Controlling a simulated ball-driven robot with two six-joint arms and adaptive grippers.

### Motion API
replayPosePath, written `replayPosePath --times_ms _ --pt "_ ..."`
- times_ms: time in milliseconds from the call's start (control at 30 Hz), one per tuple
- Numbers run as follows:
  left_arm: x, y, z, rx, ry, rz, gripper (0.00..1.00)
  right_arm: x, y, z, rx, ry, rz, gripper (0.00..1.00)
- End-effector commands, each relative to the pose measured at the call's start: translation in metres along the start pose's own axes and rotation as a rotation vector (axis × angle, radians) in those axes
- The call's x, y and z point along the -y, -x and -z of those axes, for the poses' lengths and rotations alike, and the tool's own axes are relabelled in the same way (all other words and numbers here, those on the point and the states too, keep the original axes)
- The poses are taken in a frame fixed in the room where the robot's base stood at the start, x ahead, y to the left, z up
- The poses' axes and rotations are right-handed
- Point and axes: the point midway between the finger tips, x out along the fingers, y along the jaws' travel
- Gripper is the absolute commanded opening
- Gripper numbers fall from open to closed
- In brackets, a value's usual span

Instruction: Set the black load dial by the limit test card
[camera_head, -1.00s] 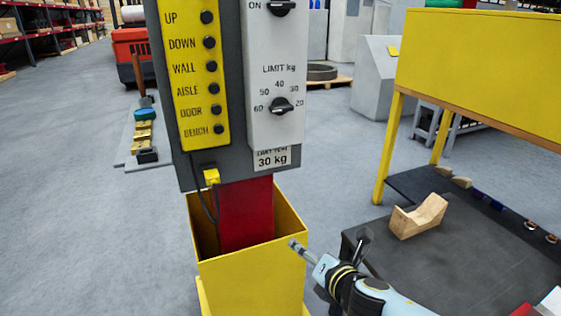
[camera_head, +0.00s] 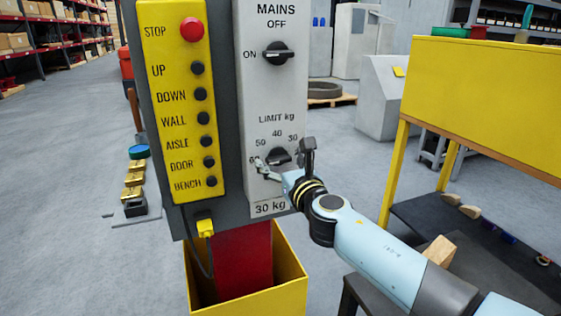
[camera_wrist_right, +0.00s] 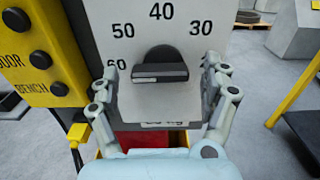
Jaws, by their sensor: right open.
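The black load dial (camera_head: 278,157) sits on the grey panel under the "LIMIT kg" label, with numbers around it. It also shows in the right wrist view (camera_wrist_right: 160,66), its grip bar lying about level. A pale line shows on the bar's left part, on the 60 side. The limit test card (camera_head: 270,208) below reads "30 kg". Its top line is hidden or unreadable. My right gripper (camera_head: 284,156) is open at the dial, one finger on each side (camera_wrist_right: 166,72). I see gaps between fingers and dial. My left gripper is not in view.
Above the dial is the MAINS switch (camera_head: 278,53). Left of it, a yellow button box (camera_head: 180,110) carries a red STOP button (camera_head: 192,29) and several black buttons. A yellow bin (camera_head: 280,297) stands below. A yellow-framed bench (camera_head: 480,90) is at right.

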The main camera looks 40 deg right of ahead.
Motion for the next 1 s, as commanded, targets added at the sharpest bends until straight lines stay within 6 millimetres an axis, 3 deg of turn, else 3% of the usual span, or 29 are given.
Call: replayPosePath --times_ms 367,800,1000 --pt "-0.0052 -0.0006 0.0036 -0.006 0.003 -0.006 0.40 0.0002 -0.0091 0.0002 -0.001 -0.001 0.000 0.81" --pt "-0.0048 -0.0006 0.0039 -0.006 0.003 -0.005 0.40 0.0001 -0.0089 0.0002 -0.001 -0.001 0.000 0.26" --pt "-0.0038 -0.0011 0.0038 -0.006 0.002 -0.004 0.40 0.0001 -0.0088 0.0004 -0.001 -0.011 0.000 0.24"
